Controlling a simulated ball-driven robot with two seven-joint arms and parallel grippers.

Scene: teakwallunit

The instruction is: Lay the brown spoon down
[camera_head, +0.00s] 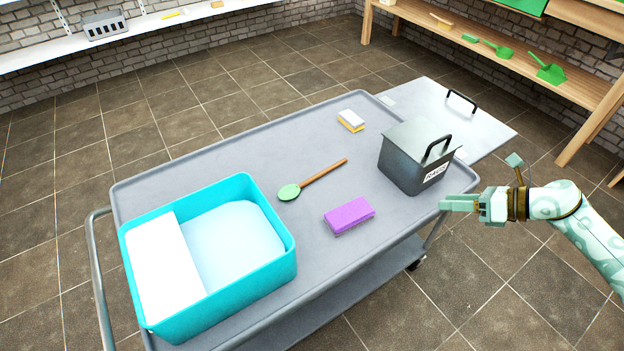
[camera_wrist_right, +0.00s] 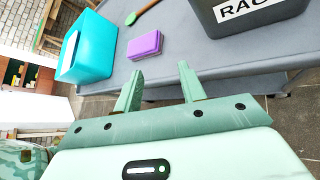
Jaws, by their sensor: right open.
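The brown spoon (camera_head: 322,173) lies flat on the grey cart top (camera_head: 215,162), its green head toward the tub and its brown handle pointing to the back right. It also shows in part at the top of the right wrist view (camera_wrist_right: 146,11). My right gripper (camera_head: 444,203) is off the cart's right front corner, beside the rag box and well apart from the spoon. In the right wrist view its two fingers (camera_wrist_right: 160,87) are spread with nothing between them. My left gripper is in neither view.
A turquoise tub (camera_head: 284,262) with a white panel and pale blue contents fills the cart's left front. A purple sponge (camera_head: 349,215), a yellow-white sponge (camera_head: 351,120) and a grey lidded box labelled RAGS (camera_head: 407,165) stand around the spoon. The cart's back left is clear.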

